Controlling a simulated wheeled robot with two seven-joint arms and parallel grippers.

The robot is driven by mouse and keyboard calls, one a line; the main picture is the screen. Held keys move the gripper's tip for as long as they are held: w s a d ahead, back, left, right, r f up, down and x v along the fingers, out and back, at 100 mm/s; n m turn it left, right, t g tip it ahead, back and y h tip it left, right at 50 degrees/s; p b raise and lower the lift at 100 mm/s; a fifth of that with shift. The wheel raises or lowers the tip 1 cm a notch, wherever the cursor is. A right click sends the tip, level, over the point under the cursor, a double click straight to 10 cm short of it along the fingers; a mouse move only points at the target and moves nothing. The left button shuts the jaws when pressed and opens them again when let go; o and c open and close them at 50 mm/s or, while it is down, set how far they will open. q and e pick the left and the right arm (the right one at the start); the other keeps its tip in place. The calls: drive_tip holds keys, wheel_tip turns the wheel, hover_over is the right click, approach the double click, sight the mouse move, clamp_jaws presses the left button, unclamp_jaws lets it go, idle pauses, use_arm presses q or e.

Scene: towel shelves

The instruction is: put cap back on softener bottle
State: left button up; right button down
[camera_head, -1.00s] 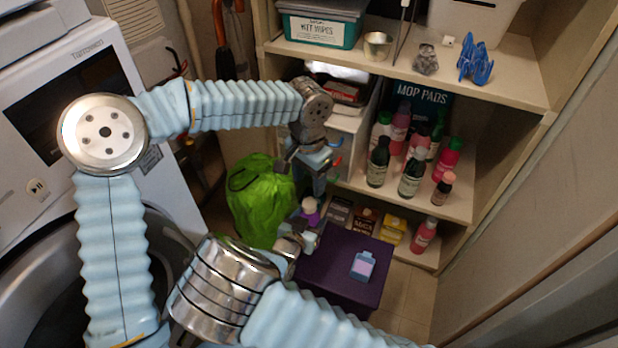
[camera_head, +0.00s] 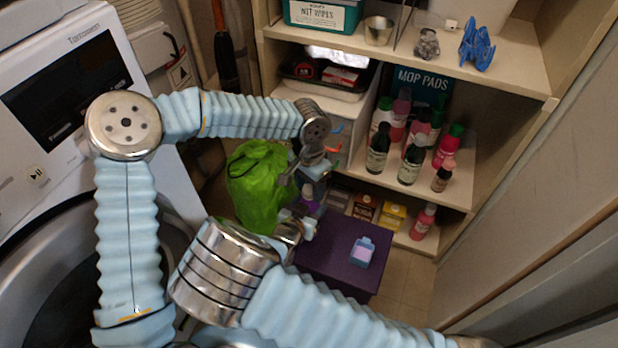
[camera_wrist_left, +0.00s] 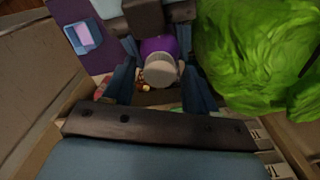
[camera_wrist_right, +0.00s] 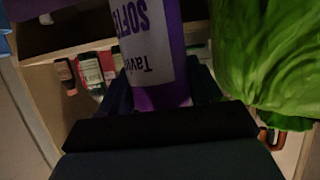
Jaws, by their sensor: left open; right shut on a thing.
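The purple softener bottle (camera_head: 308,205) is upright in my right gripper (camera_head: 297,228), beside the purple stool. Its printed white label (camera_wrist_right: 146,45) shows in the right wrist view, with the shut fingers (camera_wrist_right: 160,88) on either side of the bottle. A pale cap (camera_wrist_left: 154,70) shows at the bottle's top end in the left wrist view. I cannot tell whether it is seated. My left gripper (camera_head: 312,178) is open just above the bottle. Its fingers (camera_wrist_left: 160,55) stand on both sides of the cap and bottle top, with no clear contact.
A green bag (camera_head: 258,185) stands close to both grippers. The purple stool (camera_head: 335,262) carries a small blue-and-lilac container (camera_head: 362,252). Shelves (camera_head: 455,195) with several bottles are behind. The washing machine (camera_head: 60,130) is at the left. Bare floor (camera_head: 410,275) shows right of the stool.

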use_arm(q)
clamp_jaws()
drive_tip(key=shift+o, duration=0.7)
unclamp_jaws()
wheel_tip(320, 180, up, 12)
idle(0.3)
use_arm(e)
drive_tip(key=shift+c, duration=0.7)
unclamp_jaws()
